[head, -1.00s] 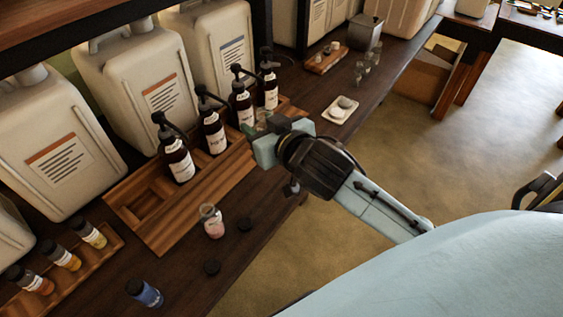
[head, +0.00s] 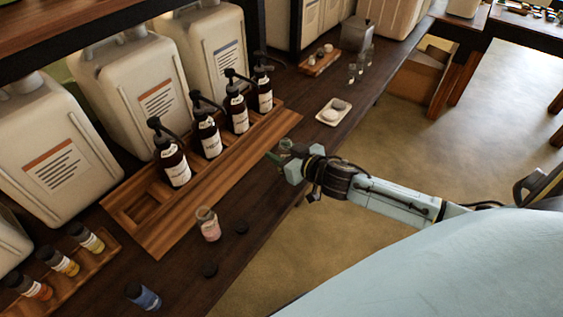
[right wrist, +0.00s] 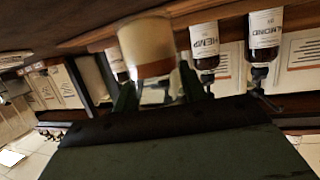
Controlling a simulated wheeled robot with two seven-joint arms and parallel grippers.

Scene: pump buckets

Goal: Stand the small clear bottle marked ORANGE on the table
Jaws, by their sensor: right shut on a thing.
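My right gripper (head: 280,155) is just in front of the right part of the wooden pump rack, above the table's front part. In the right wrist view its two dark green fingers (right wrist: 158,92) are shut on a small bottle (right wrist: 147,42) with a pale body and an orange-brown band. No marking on it can be read, and the fingers hide part of it. In the head view the held bottle is mostly hidden by the gripper. The dark wooden table (head: 262,205) runs below. My left gripper is not in view.
The wooden rack (head: 165,236) holds several brown pump bottles (head: 206,137). A white dish (head: 330,118) sits farther right. Bare table lies between dish and caps.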

